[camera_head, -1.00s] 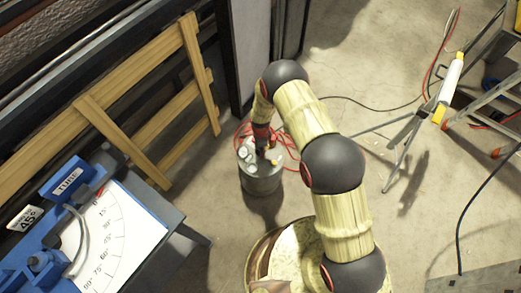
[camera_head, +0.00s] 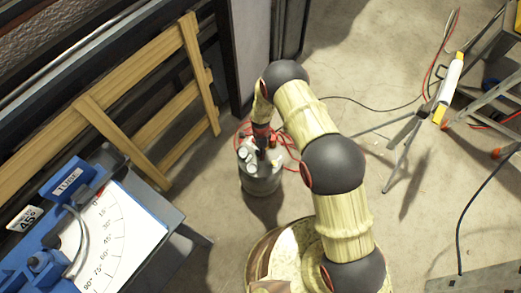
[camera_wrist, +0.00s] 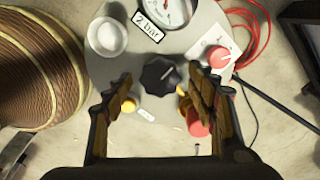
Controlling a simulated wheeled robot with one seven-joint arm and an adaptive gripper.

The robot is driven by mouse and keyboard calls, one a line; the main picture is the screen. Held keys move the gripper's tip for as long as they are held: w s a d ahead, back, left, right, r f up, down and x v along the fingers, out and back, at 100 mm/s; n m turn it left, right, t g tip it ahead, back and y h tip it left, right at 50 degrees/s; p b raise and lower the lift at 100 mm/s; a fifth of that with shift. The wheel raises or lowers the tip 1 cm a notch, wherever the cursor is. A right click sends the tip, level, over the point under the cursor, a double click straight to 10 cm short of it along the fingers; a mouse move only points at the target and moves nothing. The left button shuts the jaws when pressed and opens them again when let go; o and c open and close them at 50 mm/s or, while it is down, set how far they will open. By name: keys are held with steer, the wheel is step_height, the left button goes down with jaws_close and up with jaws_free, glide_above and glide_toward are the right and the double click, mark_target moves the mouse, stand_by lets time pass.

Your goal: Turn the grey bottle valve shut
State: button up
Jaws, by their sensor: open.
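The grey bottle (camera_head: 262,182) stands upright on the floor in the head view. Its top (camera_wrist: 105,68) fills the middle of the wrist view. The valve is a dark lobed knob (camera_wrist: 160,75) with a pale pointer line, near the middle of that top. My gripper (camera_wrist: 159,88) is open, with one finger left and one right of the knob, and visible gaps on both sides. Whether the fingertips are down at the knob's height, I cannot tell. In the head view my gripper (camera_head: 262,152) points down over the bottle top and hides part of it.
A pressure gauge (camera_wrist: 175,8) and a "2 bar" label (camera_wrist: 150,22) sit beyond the knob. A white cap (camera_wrist: 107,37) and red knobs (camera_wrist: 217,57) stand nearby. Red hose (camera_wrist: 257,35) lies beside the bottle. A bench with an angle scale (camera_head: 115,235) is at left.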

step_height(320, 180, up, 12)
stand_by(0.5)
stand_by(0.5)
